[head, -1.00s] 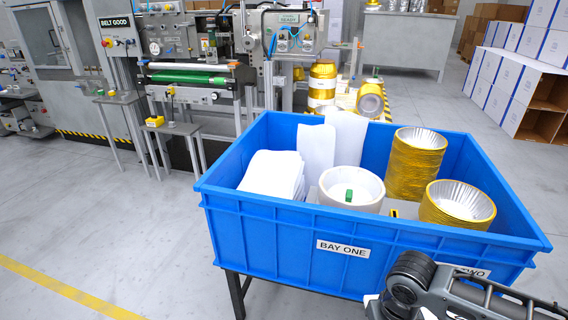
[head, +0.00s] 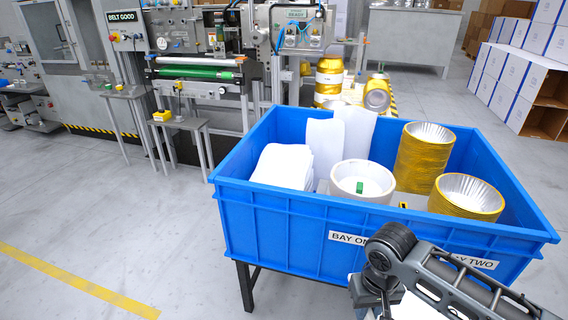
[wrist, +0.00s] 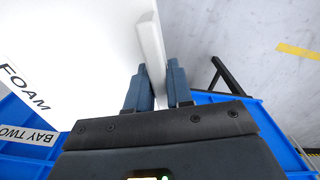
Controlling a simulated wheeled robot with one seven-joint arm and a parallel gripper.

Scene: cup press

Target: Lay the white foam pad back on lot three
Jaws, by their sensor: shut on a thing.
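In the wrist view, a broad white slab (wrist: 70,50) with a FOAM label (wrist: 24,88) fills the upper left; it looks like the white foam pad. My gripper (wrist: 153,85) is shut on a narrow upright white piece (wrist: 150,45) at the slab's right side. I cannot tell clearly how that piece joins the slab. In the head view only a small white patch (head: 408,306) shows below my arm at the bottom. My fingers are hidden there. No lot three marking can be read in either view.
A blue bin (head: 285,203) labelled BAY ONE and BAY TWO (head: 470,259) holds white sheets (head: 282,166), a white ring-shaped roll (head: 350,193) and gold foil-pan stacks (head: 422,160). A machine (head: 190,60) stands behind. The floor (head: 100,220) at left is clear.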

